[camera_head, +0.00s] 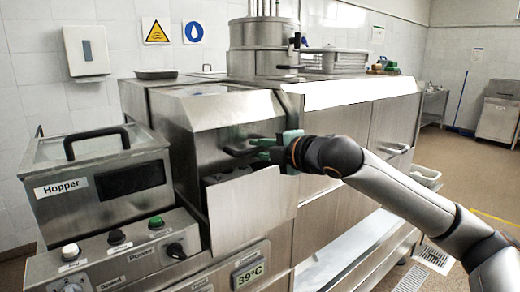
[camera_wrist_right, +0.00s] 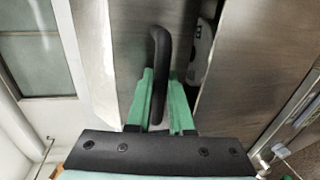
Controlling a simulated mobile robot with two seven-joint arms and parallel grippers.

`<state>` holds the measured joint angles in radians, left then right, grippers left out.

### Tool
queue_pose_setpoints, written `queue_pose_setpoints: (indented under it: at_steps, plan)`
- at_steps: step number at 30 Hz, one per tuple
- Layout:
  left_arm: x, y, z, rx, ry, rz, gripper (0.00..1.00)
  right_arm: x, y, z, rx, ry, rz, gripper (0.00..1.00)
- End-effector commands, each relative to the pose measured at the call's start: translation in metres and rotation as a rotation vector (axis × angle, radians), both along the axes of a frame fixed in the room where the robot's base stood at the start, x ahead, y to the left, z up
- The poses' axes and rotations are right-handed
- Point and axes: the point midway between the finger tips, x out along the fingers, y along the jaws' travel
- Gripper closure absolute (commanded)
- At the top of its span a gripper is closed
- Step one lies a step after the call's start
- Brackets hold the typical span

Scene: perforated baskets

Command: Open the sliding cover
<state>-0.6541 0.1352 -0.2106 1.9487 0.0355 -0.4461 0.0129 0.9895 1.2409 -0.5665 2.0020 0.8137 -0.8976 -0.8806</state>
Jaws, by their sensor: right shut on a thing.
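The sliding cover (camera_head: 222,128) is a metal panel on the front of the machine, with a black bar handle (camera_head: 238,151). In the wrist view, the handle (camera_wrist_right: 160,48) stands between the green fingers of my right gripper (camera_wrist_right: 162,82), which is shut on it. In the head view, my right gripper (camera_head: 268,150) reaches the handle from the right, and its fingers partly hide it. A dark gap (camera_head: 214,178) with something grey inside shows between the cover and a lower metal panel (camera_head: 250,208). My left gripper is not in view.
A hopper lid with a black handle (camera_head: 97,137) is at the left, above a control panel with knobs (camera_head: 120,244). A temperature display (camera_head: 249,277) is below the lower panel. A metal cylinder (camera_head: 263,45) stands on top behind. Floor is open at the right.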

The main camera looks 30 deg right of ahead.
Motion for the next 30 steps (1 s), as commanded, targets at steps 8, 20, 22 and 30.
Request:
queue_pose_setpoints:
  at_steps: [8,20,22,30]
  plan:
    - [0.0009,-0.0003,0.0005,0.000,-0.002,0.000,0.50,0.0000,-0.0001,-0.0001,0.000,0.000,0.000,1.00]
    - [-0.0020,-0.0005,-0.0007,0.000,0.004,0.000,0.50,0.0000,-0.0001,-0.0001,0.000,0.000,0.000,1.00]
    - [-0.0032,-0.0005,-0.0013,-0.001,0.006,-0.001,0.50,0.0000,-0.0001,-0.0001,0.000,0.000,0.000,1.00]
    - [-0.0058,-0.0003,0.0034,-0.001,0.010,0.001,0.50,0.0028,0.0001,0.0018,0.001,0.001,0.000,1.00]
